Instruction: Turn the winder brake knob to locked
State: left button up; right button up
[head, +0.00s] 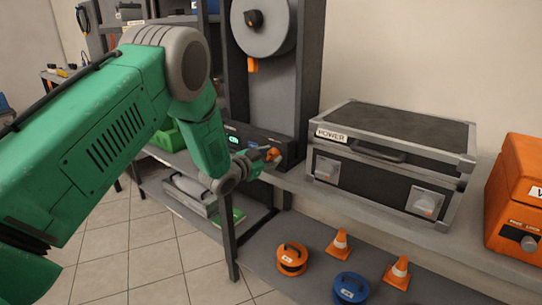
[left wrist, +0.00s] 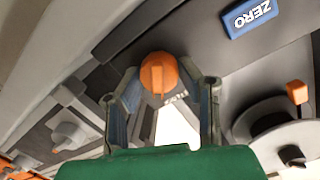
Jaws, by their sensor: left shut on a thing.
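The winder brake knob appears to be an orange knob (head: 273,154) on the front of a dark unit below the grey winder reel (head: 264,25). My left gripper (head: 262,160) is at this knob, shut on it. In the left wrist view the orange knob (left wrist: 157,75) sits between the two fingertips, with its raised ridge running roughly up the picture. A small white marking beside it is too small to read. The fingers hide part of the knob's surroundings. My right gripper is not in view.
A black POWER case (head: 391,155) stands right of the unit, and an orange box (head: 517,190) with a grey knob is at the right edge. Orange cones (head: 399,272) and cable reels (head: 291,259) are on the lower shelf. A blue ZERO label (left wrist: 251,17) is near the knob.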

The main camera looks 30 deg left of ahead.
pick_arm(q)
jog(key=shift+s+f+m+y, duration=0.1)
jog(key=shift+f+m+y, duration=0.2)
jog(key=shift+m, duration=0.6)
jog(key=o, duration=0.9)
jog(key=shift+c, duration=0.2)
jog(key=shift+r, duration=0.1)
jog(key=s+a+r, duration=0.1)
jog(key=s, duration=1)
jog(key=shift+s, duration=0.4)
